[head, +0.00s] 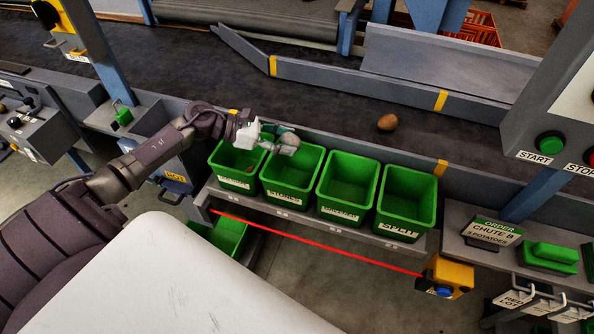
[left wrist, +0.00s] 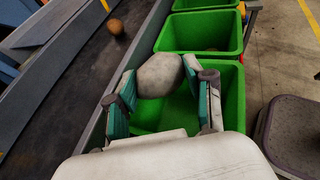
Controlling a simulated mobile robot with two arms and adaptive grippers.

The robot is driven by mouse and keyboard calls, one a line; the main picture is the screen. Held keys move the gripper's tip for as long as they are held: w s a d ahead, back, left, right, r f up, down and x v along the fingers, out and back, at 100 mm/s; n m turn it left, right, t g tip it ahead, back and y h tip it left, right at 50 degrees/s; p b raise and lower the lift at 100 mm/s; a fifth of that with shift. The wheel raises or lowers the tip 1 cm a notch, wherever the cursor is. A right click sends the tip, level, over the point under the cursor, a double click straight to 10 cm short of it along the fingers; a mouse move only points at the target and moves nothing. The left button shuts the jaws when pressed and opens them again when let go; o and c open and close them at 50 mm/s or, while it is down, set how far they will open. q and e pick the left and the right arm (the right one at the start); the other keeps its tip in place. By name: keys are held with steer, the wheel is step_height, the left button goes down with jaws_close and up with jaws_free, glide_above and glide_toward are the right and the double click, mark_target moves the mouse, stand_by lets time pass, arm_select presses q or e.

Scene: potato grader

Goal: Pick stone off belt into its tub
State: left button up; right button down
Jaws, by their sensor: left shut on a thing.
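My left gripper (head: 275,143) is shut on a pale grey-brown stone (head: 288,138), held above the STONES tub (head: 284,187), second from the left in the green row. In the left wrist view the stone (left wrist: 160,75) sits between the fingertips of the left gripper (left wrist: 162,88), with a green tub (left wrist: 234,92) beneath it. The stone hides part of that tub's inside. The dark belt (head: 330,105) runs behind the tubs. My right gripper is not in view.
A brown potato (head: 387,122) lies on the belt; the left wrist view also shows a potato (left wrist: 117,27) there. The leftmost tub (head: 235,181) holds something reddish-brown. A red beam (head: 320,245) runs below the tub shelf.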

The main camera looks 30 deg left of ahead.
arm_select(q)
step_height(320, 180, down, 5)
steer(key=shift+b, duration=1.05)
steer(key=o, duration=1.3)
steer(key=v, duration=1.2)
